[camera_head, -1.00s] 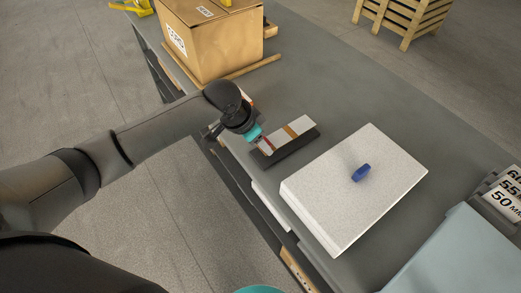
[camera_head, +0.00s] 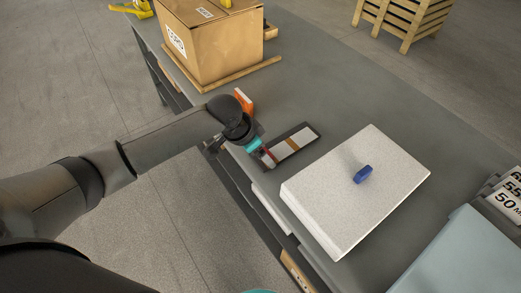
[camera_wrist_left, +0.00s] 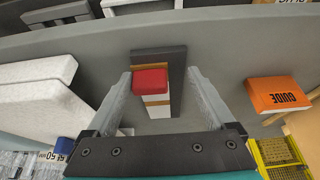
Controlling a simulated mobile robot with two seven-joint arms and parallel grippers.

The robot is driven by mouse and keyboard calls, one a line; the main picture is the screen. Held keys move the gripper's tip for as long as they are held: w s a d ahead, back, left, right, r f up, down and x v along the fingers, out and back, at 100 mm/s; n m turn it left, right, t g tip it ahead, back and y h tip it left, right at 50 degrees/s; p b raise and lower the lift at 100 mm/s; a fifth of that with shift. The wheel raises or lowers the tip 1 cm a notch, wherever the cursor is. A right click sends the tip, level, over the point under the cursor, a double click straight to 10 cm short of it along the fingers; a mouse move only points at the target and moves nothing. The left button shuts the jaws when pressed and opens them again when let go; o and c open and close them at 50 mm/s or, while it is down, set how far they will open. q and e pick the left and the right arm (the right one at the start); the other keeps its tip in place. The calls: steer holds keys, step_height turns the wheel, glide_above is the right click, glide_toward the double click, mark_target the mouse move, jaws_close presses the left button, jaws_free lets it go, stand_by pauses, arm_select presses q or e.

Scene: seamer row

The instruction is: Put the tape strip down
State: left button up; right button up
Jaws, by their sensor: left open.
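The tape strip (camera_head: 288,145) is a long white piece with a brown band across it and a red end. It lies along a dark tray (camera_head: 307,141) on the grey bench. In the left wrist view the red end (camera_wrist_left: 150,82) is a raised red block between my fingers, with white parts of the strip (camera_wrist_left: 156,106) and the dark tray (camera_wrist_left: 160,53) around it. My left gripper (camera_wrist_left: 158,80) is open, with a finger on either side of the red end and gaps visible. In the head view this gripper (camera_head: 265,157) is at the tray's near-left end. My right gripper is not in view.
A white speckled slab (camera_head: 350,190) with a blue object (camera_head: 362,174) on it lies right of the tray. A cardboard box (camera_head: 215,45) is at the back left. Bare bench lies behind the tray.

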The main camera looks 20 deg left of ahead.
arm_select(q)
steer(key=p+v, duration=0.3)
steer(key=v, duration=0.9)
steer(key=shift+p, duration=0.4)
steer(key=shift+c, duration=0.2)
stand_by(0.6)
